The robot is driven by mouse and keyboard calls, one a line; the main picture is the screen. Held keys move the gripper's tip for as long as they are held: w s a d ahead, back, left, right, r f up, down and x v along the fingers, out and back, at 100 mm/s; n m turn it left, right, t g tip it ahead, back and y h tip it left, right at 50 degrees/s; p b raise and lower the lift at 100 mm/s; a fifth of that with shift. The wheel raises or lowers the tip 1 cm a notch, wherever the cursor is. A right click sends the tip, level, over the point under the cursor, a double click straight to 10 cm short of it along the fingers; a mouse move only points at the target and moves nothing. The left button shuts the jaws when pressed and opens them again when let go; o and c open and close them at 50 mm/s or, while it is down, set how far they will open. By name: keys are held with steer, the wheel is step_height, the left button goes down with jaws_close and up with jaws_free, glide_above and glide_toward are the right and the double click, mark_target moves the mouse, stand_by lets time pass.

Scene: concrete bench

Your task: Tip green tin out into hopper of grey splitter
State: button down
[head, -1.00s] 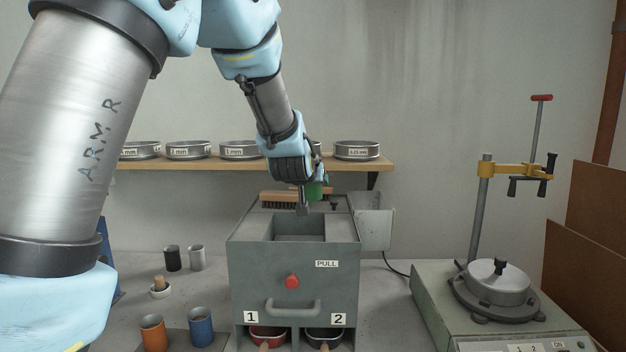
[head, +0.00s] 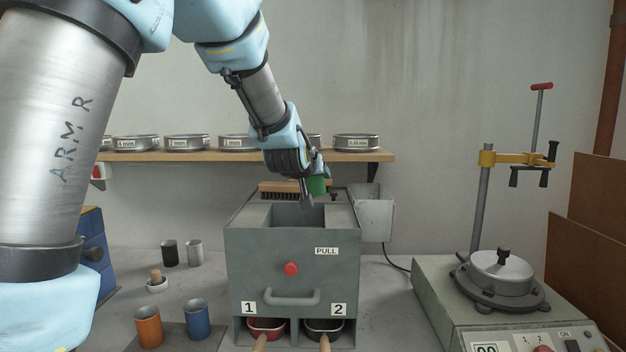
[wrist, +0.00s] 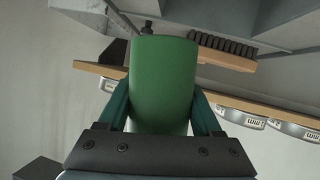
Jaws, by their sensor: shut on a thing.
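The green tin (head: 317,186) is held in my gripper (head: 311,190), above the back right part of the grey splitter's open top. In the wrist view the green tin (wrist: 164,84) fills the space between the two fingers of my gripper (wrist: 163,105), which is shut on its sides. The tin's mouth and contents are not visible. The grey splitter (head: 250,262) stands on the bench with a red knob, a handle and a PULL label. Its hopper (head: 290,216) is the open recess in the top, just below and left of the tin.
A red pan (head: 267,326) and a black pan (head: 323,328) sit in bays 1 and 2. A brush (head: 282,188) lies behind the hopper. A shelf of sieves (head: 190,156) runs behind. Orange (head: 149,327) and blue tins (head: 197,319) stand left, a sieve shaker (head: 497,285) right.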

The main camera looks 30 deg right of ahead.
mark_target(319, 189)
steer(key=shift+d+f+n+b, duration=0.1)
steer(key=shift+f+n+b, duration=0.3)
steer(key=shift+b, duration=0.55)
steer(key=shift+s+f+h+b, duration=0.15)
steer(key=shift+h+b, duration=0.15)
steer(key=shift+b, duration=0.3)
